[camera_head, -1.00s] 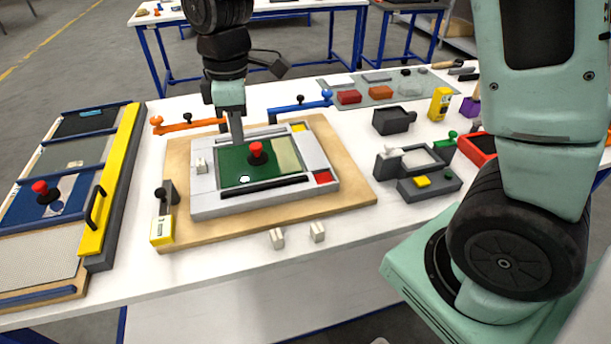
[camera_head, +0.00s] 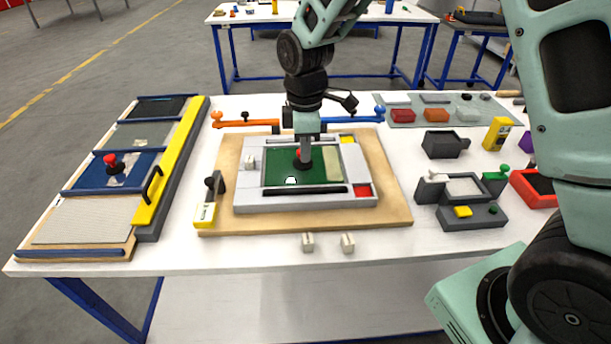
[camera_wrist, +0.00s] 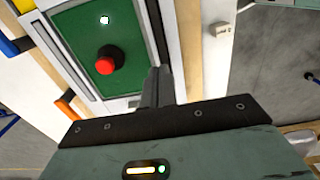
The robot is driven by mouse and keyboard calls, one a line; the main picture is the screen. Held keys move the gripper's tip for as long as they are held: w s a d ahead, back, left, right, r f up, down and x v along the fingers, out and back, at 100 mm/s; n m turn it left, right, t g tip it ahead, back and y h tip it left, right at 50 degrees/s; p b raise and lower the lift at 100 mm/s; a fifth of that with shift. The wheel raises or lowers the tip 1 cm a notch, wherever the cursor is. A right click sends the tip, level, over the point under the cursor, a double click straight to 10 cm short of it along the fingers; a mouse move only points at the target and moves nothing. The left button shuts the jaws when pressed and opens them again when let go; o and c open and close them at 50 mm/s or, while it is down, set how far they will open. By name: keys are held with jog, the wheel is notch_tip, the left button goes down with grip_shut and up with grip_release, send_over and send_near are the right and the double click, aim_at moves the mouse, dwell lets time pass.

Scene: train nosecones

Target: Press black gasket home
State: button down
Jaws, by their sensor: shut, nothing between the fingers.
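The black gasket (camera_head: 305,191) looks like a dark strip along the front edge of the green panel in the grey frame (camera_head: 258,203). In the wrist view the strip (camera_wrist: 155,32) runs beside the green panel (camera_wrist: 70,30), and its lower end meets or passes behind my fingers. My gripper (camera_head: 305,166) is shut and empty, pointing down over the panel, behind the strip in the head view. It partly covers the red knob (camera_head: 298,155). My finger ends also show in the wrist view (camera_wrist: 155,75). I cannot tell whether they touch anything.
The frame lies on a wooden board (camera_head: 395,200), with orange (camera_head: 250,124) and blue (camera_head: 350,121) handles behind it. A yellow-black clamp (camera_head: 207,205) stands at left. Two small pale blocks (camera_head: 308,242) lie in front. A blue-panelled rack (camera_head: 85,172) lies far left.

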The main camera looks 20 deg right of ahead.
aim_at(306, 189)
notch_tip(306, 189, down, 9)
jog(key=shift+r+p, duration=0.2)
jog(key=shift+p, duration=0.6)
notch_tip(306, 189, down, 2)
jog(key=shift+s+b, duration=0.1)
jog(key=shift+b, duration=0.65)
jog(key=shift+s, duration=0.1)
jog(key=shift+f, duration=0.1)
jog(key=shift+r+p, duration=0.45)
notch_tip(306, 189, up, 5)
jog(key=p, duration=0.3)
jog(key=shift+a+p, duration=0.1)
jog(key=shift+p, duration=0.2)
notch_tip(306, 189, up, 9)
jog(key=b, duration=0.3)
jog(key=shift+w+r, duration=0.15)
jog(key=shift+w, duration=0.05)
